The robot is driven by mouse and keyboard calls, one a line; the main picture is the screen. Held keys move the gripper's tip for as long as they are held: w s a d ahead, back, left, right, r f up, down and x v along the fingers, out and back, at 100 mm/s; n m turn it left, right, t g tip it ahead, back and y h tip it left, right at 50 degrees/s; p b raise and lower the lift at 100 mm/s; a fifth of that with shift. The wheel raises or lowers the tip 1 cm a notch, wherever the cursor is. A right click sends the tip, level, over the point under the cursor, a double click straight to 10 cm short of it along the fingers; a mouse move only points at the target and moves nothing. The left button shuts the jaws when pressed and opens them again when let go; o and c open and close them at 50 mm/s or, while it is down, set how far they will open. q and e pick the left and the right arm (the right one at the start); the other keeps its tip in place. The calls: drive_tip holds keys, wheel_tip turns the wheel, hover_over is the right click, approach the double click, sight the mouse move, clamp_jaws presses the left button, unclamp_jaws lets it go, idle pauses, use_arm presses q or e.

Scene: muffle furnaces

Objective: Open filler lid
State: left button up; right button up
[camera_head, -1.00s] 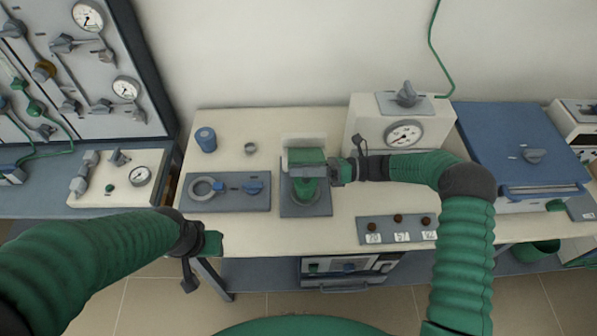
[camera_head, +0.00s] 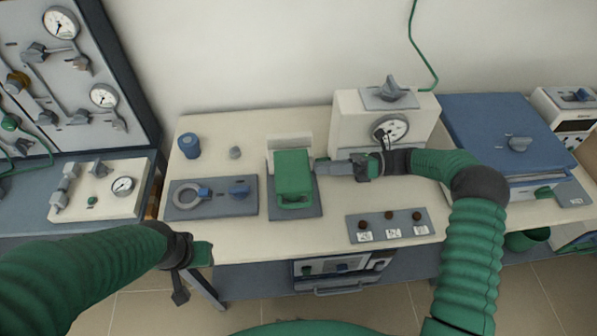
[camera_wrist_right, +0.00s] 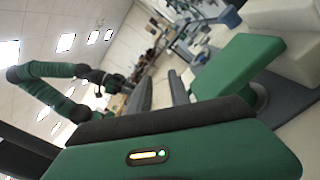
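The green filler lid (camera_head: 293,172) is on the filler station, in front of a pale upright block (camera_head: 290,140) and above a grey base plate (camera_head: 312,207). From the head view it hides the round fitting seen earlier; its exact tilt is unclear. It also shows in the right wrist view (camera_wrist_right: 238,66), above a grey base. My right gripper (camera_head: 322,168) is just right of the lid, fingers pointing left. The wrist view shows two grey fingers (camera_wrist_right: 160,90) apart with nothing between them. My left gripper (camera_head: 203,254) hangs near the table's front left edge; its fingers are unclear.
A panel with a ring and blue knob (camera_head: 212,196) lies left of the filler. A gauge box (camera_head: 385,125) stands behind my right wrist. A panel with several dark knobs (camera_head: 390,226) lies front right, and a blue-lidded furnace (camera_head: 505,135) stands farther right.

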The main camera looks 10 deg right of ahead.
drive_tip(key=d+b, duration=0.1)
drive_tip(key=d, duration=0.6)
drive_tip(key=shift+d, duration=0.3)
drive_tip(key=shift+a, duration=0.1)
